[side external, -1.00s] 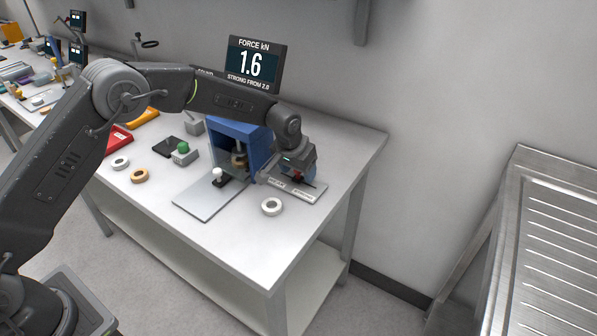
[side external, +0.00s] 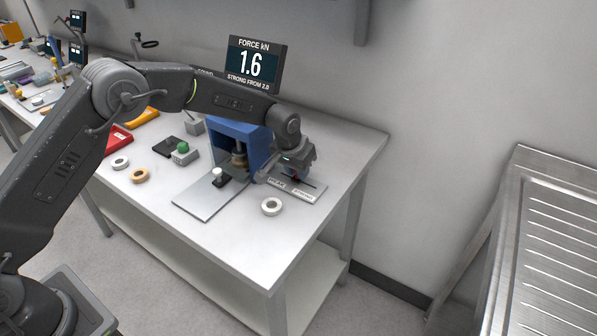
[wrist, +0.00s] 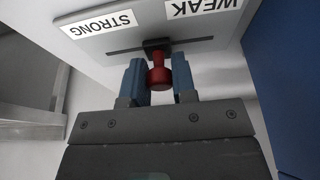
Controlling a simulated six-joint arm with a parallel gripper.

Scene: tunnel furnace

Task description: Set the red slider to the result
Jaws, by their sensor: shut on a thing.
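In the wrist view, the red slider (wrist: 159,75) is a red knob on a small black base in a dark slot. It sits near the middle of the slot, between the STRONG label (wrist: 98,24) and the WEAK label (wrist: 203,6). My gripper (wrist: 158,80) has its blue fingers on both sides of the knob and is shut on it. In the side view my gripper (side external: 296,170) is over the slider plate (side external: 309,192) and mostly hides the knob. The display (side external: 252,64) reads FORCE kN 1.6, STRONG FROM 2.0.
The blue press (side external: 228,131) stands just left of my gripper. A grey plate with a white-topped knob (side external: 217,174) lies in front of it. The table's front right is clear.

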